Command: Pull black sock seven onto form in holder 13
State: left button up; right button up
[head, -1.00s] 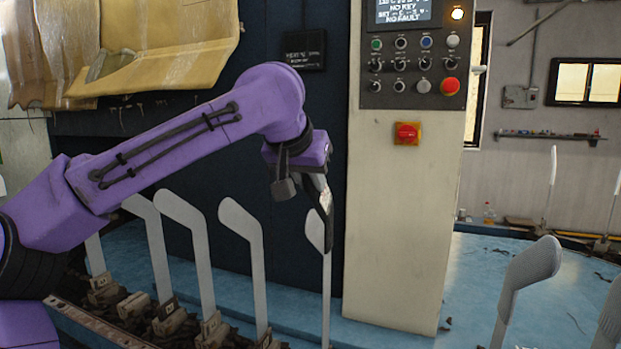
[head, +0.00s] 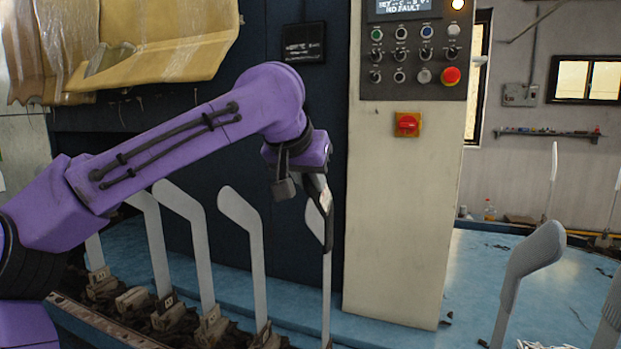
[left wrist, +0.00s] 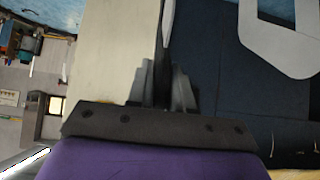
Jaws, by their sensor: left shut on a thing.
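My left gripper (head: 327,232) reaches in from the left and points down at a pale grey flat form (head: 326,285) standing in the front row. It is shut on dark material at the form's upper part, which looks like the black sock; sock and dark fingers are hard to tell apart. The form's toe end shows pale beside the fingers. In the left wrist view the gripper (left wrist: 162,75) has its dark fingers close together, with a thin pale form edge (left wrist: 168,22) beyond. The form's holder number is not readable. My right gripper is not in view.
Several bare grey forms (head: 242,215) stand in a row of holders (head: 212,328) at the left. More forms (head: 528,250) stand at the right on the blue surface (head: 480,265). A control cabinet (head: 400,210) stands close behind the gripper.

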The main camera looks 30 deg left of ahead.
aim_at(311, 229)
pick_arm(q)
jog(key=shift+f+b, duration=2.95)
jog(key=shift+f, duration=0.15)
jog(key=o, duration=0.9)
jog(key=v, duration=1)
jog(key=shift+s+r+p, duration=0.2)
jog(key=shift+p, duration=0.1)
